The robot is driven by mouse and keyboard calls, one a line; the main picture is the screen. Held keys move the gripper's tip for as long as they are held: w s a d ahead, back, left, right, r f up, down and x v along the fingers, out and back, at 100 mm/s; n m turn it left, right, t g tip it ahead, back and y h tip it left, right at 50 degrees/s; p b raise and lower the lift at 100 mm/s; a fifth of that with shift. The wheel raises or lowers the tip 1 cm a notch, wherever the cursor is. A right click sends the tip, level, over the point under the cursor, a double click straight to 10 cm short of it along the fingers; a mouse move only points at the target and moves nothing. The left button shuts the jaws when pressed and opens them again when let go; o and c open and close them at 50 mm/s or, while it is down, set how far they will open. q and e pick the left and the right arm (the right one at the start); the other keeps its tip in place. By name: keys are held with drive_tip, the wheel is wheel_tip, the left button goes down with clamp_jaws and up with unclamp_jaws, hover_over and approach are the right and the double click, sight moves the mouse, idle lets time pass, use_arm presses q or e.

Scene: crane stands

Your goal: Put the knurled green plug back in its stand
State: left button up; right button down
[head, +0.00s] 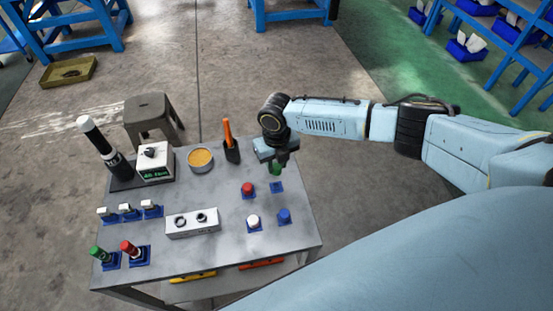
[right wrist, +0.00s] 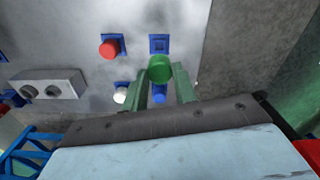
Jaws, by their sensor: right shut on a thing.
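My right gripper (head: 275,160) is shut on a green plug (head: 276,169) and holds it over the right side of the table. In the right wrist view the plug (right wrist: 159,70) shows as a round green end between the two fingers. An empty blue square stand (head: 277,187) lies just in front of the plug in the head view. The stand also shows just beyond the plug in the right wrist view (right wrist: 159,41). The plug appears apart from the stand; its knurling is too small to tell. My left gripper is not in view.
Red (head: 247,188), white (head: 253,219) and blue (head: 284,215) plugs sit in stands close by. Another green piece (head: 97,253) and a red one (head: 128,247) stand at the front left. A grey two-hole block (head: 192,223) and an orange-handled tool (head: 228,134) are also on the table.

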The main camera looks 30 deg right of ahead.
sight(276, 174)
drive_tip(key=shift+r, duration=0.1)
idle(0.3)
drive_tip(key=shift+r+p, duration=0.15)
drive_tip(key=shift+p, duration=0.2)
wheel_tip(276, 174, down, 6)
drive_tip(key=b, duration=0.5)
drive_tip(key=shift+f+b, duration=0.65)
drive_tip(key=shift+f, duration=0.25)
drive_tip(key=c, duration=1.6)
unclamp_jaws()
drive_tip(key=shift+f, duration=0.1)
drive_tip(key=o, duration=0.6)
drive_tip(key=shift+c, duration=0.2)
